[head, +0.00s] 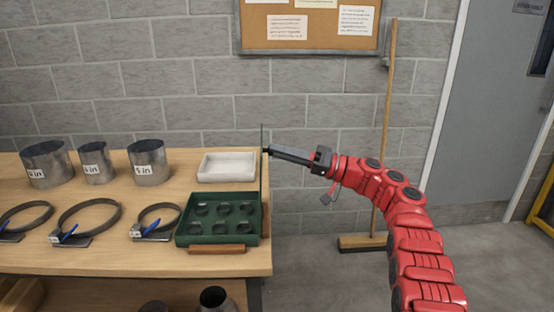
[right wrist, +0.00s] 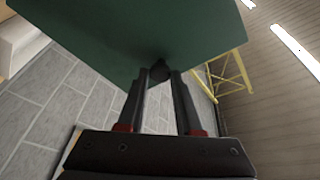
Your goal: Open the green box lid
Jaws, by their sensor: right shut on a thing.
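The green box (head: 183,240) sits at the right front of the wooden table, with several dark rings inside. Its lid (head: 262,165) stands upright along the box's right side, seen edge-on, so the box is open. My right gripper (head: 271,151) reaches in from the right at the lid's upper part. In the right wrist view the green lid (right wrist: 130,35) fills the upper part, and my right gripper (right wrist: 160,75) is shut on a small dark knob (right wrist: 160,69) on the lid. My left gripper is not in view.
A white tray (head: 227,168) lies behind the box on the table (head: 120,262). Metal cylinders (head: 148,162) and ring clamps (head: 88,220) stand to the left. A broom (head: 383,130) leans on the wall behind my right arm.

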